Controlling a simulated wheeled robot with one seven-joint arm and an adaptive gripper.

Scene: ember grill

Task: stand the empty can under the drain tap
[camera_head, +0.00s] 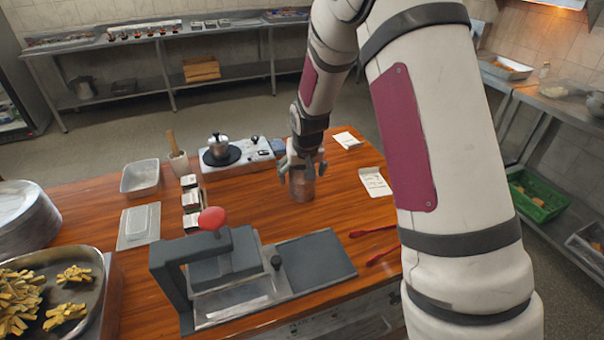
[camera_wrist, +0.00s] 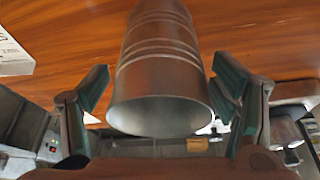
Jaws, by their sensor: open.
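A plain grey metal can (camera_head: 302,191) with ridges stands on the wooden table (camera_head: 338,215). It also shows large in the wrist view (camera_wrist: 160,62), with its open rim towards the camera. The inside I can see looks empty. My gripper (camera_head: 300,176) is at the can, with its fingers on either side of the upper part. In the wrist view my gripper (camera_wrist: 163,88) is open, and the can lies between the two fingers. The gaps are narrow, and I cannot tell whether either finger touches. I cannot make out a drain tap in either view.
A hot plate with a pot (camera_head: 218,147) stands behind left. Red tongs (camera_head: 372,233) and paper cards (camera_head: 375,182) lie right. A fries tray (camera_head: 100,262) is front left.

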